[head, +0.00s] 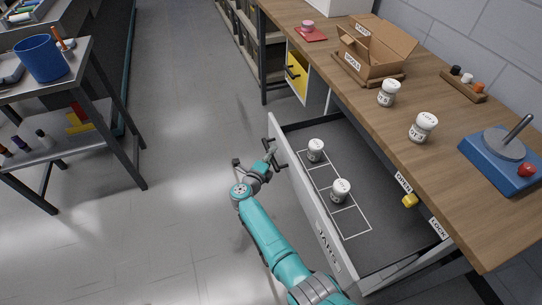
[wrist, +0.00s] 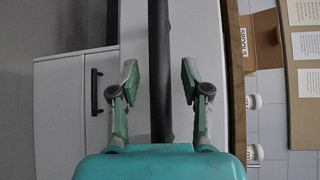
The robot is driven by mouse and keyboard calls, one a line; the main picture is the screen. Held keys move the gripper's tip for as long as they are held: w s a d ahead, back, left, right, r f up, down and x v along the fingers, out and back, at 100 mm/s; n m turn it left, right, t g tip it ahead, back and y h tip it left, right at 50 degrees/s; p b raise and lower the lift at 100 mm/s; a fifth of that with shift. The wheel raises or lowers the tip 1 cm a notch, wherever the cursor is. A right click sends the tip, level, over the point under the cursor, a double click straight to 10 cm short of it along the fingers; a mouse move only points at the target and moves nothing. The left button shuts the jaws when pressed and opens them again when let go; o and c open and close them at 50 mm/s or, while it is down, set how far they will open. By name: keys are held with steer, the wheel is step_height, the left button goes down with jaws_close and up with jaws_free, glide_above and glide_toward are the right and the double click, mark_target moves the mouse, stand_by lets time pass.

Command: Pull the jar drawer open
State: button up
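The jar drawer (head: 318,222), with a white front marked JARS, stands pulled out from under the wooden bench. Two white-lidded jars, the farther one (head: 316,150) and the nearer one (head: 340,191), stand upright inside on its outlined floor. My gripper (head: 267,160) is at the dark drawer handle (head: 277,153) near the far end of the front. In the wrist view the handle (wrist: 160,70) runs as a dark upright bar between my two fingers (wrist: 159,78). The fingers are spread, with a gap on each side of the bar.
On the bench (head: 455,165) stand two more jars (head: 388,93), an open carton (head: 375,50) and a blue device (head: 505,158). A yellow knob (head: 410,200) sits by the OPEN and LOCK labels. A side table (head: 75,65) stands left; the floor between is clear.

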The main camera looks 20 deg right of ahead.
steer(key=shift+s, duration=0.1)
steer(key=v, duration=1.2)
stand_by(0.4)
steer(key=s+d+r+n+t+y, duration=0.15)
steer(key=s+d+n+t, duration=0.35)
steer(key=s, duration=0.6)
steer(key=s+d+r+n+t+y, duration=0.15)
steer(key=s+d+n, duration=0.35)
steer(key=s, duration=0.7)
steer(key=s+a+r+n+g+y, duration=0.1)
steer(key=s+r+n, duration=0.3)
steer(key=s, duration=0.5)
steer(key=s+a+r+n+g+y, duration=0.1)
steer(key=s+r+n+y, duration=0.3)
steer(key=s+n, duration=0.4)
steer(key=s+a+r+n+g+y, duration=0.1)
steer(key=s+n, duration=0.5)
steer(key=s, duration=0.6)
steer(key=shift+a+r+g+y, duration=0.45)
steer(key=shift+r+y, duration=0.55)
steer(key=shift+r, duration=0.75)
